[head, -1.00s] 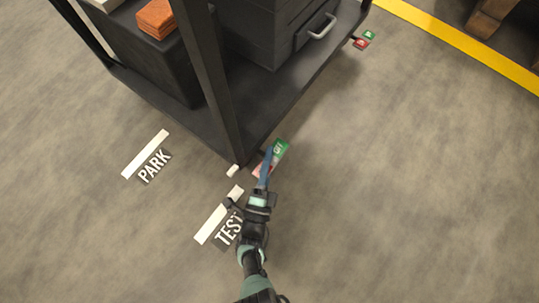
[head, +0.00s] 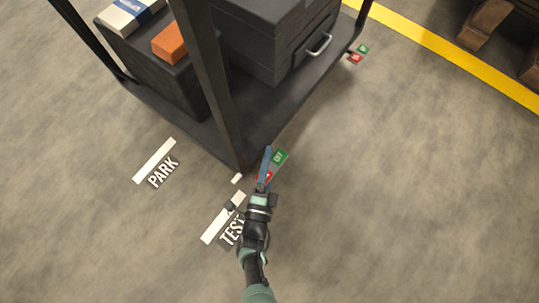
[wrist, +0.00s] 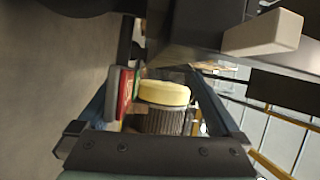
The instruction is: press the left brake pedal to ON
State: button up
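The left brake pedal's small green-and-red plate (head: 279,158) is low by the near corner post of the dark cart. Part of its red end is hidden behind my gripper (head: 266,151). In the wrist view a red-and-green plate (wrist: 125,93) shows beside the left finger. My gripper also shows in the wrist view (wrist: 155,85), its blue fingers apart with no object clearly held. I cannot tell whether it touches the pedal. A second green-and-red pedal plate (head: 358,55) is at the cart's far right corner.
The cart's lower shelf (head: 262,128) and near post (head: 212,85) stand close to my gripper. A yellow-topped ribbed cylinder (wrist: 165,94) shows between the fingers in the wrist view. PARK (head: 163,171) and TEST (head: 232,230) are marked on the floor. Floor at right is clear.

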jog(key=r+t, duration=0.1)
jog(key=r, duration=0.2)
jog(key=r+t+p, duration=0.1)
jog(key=r, duration=0.3)
jog(key=shift+a+r+h, duration=0.15)
jog(key=shift+a+h, duration=0.05)
jog(key=shift+h, duration=0.2)
jog(key=f+g, duration=0.1)
jog(key=f, duration=0.1)
jog(key=f+y, duration=0.1)
jog(key=f, duration=0.1)
jog(key=f+g, duration=0.1)
jog(key=f, duration=0.1)
jog(key=shift+w+a+f+n+g+y, duration=0.15)
jog(key=shift+a+f+n+g+y, duration=0.05)
jog(key=shift+a+n+g+y, duration=0.15)
jog(key=shift+s+a+p, duration=0.2)
jog(key=shift+s+p, duration=0.1)
jog(key=shift+s, duration=1.15)
jog(key=shift+c, duration=0.3)
jog(key=shift+s+a, duration=0.1)
jog(key=shift+s, duration=0.5)
jog(key=shift+c, duration=0.6)
jog(key=s+a, duration=0.2)
jog(key=s, duration=0.8)
jog(key=shift+s+a, duration=0.15)
jog(key=shift+s, duration=0.25)
